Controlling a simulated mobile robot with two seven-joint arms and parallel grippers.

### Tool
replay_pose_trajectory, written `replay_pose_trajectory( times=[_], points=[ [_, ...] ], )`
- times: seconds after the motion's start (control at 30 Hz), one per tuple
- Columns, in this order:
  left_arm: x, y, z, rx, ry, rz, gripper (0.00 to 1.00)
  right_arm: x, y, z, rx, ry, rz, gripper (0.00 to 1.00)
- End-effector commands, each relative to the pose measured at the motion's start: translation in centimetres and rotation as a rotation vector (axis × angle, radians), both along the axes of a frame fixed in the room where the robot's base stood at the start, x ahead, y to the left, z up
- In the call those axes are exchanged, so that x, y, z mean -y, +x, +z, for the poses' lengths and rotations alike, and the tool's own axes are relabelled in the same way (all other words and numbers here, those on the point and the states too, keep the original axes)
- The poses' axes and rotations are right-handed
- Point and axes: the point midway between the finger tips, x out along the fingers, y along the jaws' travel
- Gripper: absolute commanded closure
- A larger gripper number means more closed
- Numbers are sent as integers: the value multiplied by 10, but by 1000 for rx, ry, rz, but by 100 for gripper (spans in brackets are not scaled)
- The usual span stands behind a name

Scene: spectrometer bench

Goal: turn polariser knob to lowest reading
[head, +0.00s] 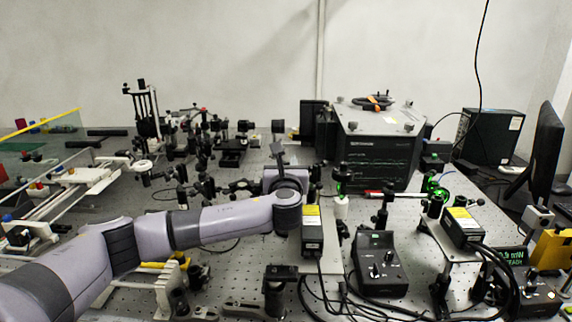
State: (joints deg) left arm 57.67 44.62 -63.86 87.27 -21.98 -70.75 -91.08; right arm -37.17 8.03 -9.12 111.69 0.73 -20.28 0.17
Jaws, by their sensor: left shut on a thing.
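My left arm reaches in from the left across the bench. Its gripper (279,152) is at the middle of the bench, pointing away from me among the optics. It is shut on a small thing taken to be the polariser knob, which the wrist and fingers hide. A small display (512,256) with green text stands at the right edge, its reading too small to tell. Green-lit round optics, one in the middle (338,188) and one at the right (432,192), stand right of the gripper. My right gripper is not in view.
A black instrument housing (375,150) stands behind, right of the gripper. Yellow-labelled boxes (312,235) (463,226) and a black control box (379,268) with cables stand in front. Post-mounted optics crowd the left and back. Bare perforated bench (225,272) shows near my forearm.

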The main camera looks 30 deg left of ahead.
Motion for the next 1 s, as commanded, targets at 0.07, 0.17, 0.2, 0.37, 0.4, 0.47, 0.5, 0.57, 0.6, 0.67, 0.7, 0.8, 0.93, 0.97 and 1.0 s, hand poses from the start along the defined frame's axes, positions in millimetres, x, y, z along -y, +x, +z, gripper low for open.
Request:
replay_pose_trajectory(
  times=[0.07, 0.17, 0.2, 0.37, 0.4, 0.47, 0.5, 0.57, 0.6, 0.67, 0.7, 0.8, 0.93, 0.97, 1.0],
  points=[
    [1, 0, 1, 2, -1, 30, 100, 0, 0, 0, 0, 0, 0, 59],
    [1, 0, 1, 2, 0, 57, 100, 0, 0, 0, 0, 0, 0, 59],
    [0, 0, 1, 2, 2, 65, 100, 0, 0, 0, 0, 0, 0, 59],
    [0, 0, 1, 3, 2, 83, 100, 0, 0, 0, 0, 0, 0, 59],
    [0, 0, 1, 3, 2, 85, 100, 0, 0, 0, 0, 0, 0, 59],
    [0, 0, 1, 3, 2, 86, 100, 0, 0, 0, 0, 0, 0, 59],
    [-1, 0, 1, 3, 2, 86, 100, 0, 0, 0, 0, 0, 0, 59],
    [-1, 0, 2, 3, 2, 86, 100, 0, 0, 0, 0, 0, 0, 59],
    [-1, 0, 2, 4, 3, 86, 100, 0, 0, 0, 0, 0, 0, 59],
    [-1, 0, 2, 5, 2, 86, 100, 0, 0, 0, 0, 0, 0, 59],
    [-1, 0, 2, 5, 2, 86, 100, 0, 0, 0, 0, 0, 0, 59],
    [-1, 0, 2, 5, 2, 85, 57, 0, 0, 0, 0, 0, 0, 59],
    [-1, 0, 1, 4, 2, 85, 57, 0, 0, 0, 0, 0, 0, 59],
    [-1, 0, 1, 4, 2, 85, 57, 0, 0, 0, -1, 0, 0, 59],
    [-1, 0, 1, 3, 1, 85, 57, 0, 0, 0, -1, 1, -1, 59]
  ],
)
